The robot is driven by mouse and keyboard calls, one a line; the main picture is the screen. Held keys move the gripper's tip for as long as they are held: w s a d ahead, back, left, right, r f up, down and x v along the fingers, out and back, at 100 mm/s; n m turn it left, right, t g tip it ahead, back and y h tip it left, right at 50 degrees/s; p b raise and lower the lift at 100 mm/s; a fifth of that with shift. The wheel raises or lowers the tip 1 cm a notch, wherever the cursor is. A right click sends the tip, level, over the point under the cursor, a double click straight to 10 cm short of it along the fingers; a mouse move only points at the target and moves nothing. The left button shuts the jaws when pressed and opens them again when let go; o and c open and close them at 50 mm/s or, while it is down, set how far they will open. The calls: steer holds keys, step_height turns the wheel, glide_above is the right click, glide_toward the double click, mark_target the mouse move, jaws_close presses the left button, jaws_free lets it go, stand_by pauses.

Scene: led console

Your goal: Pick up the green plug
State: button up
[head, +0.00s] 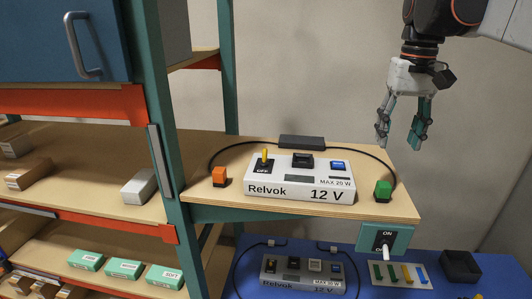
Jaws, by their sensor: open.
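The green plug (383,190) rests near the right end of the wooden shelf board (395,207). A black cable (372,155) runs from it to a black box (301,142) at the back of the board. My gripper (400,146) hangs above and slightly right of the green plug, pointing down. Its fingers are apart, and nothing shows between them. There is a gap between the fingertips and the plug.
A white Relvok 12 V console (300,182) stands mid-board, with an orange plug (220,176) to its left. A teal switch box (386,238) is mounted below the board's right edge. The lower blue surface (395,285) holds a second console (302,273). A teal post (165,150) stands left.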

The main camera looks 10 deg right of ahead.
mark_target(384, 184)
steer(key=f, duration=0.5)
steer(key=f+p, duration=0.1)
steer(key=f, duration=0.2)
steer(key=shift+w+d+f, duration=0.15)
steer(key=shift+w+d, duration=0.05)
steer(key=shift+d, duration=0.15)
steer(key=shift+s+a+f, duration=0.1)
steer(key=shift+a+f, duration=0.1)
steer(key=shift+f, duration=0.2)
steer(key=shift+s+a+f+p, duration=0.15)
steer(key=shift+f+p, duration=0.25)
steer(key=shift+f, duration=0.75)
steer(key=shift+w+a+f+p, duration=0.1)
steer(key=shift+f+p, duration=0.25)
steer(key=shift+f, duration=0.8)
steer(key=c, duration=1.1)
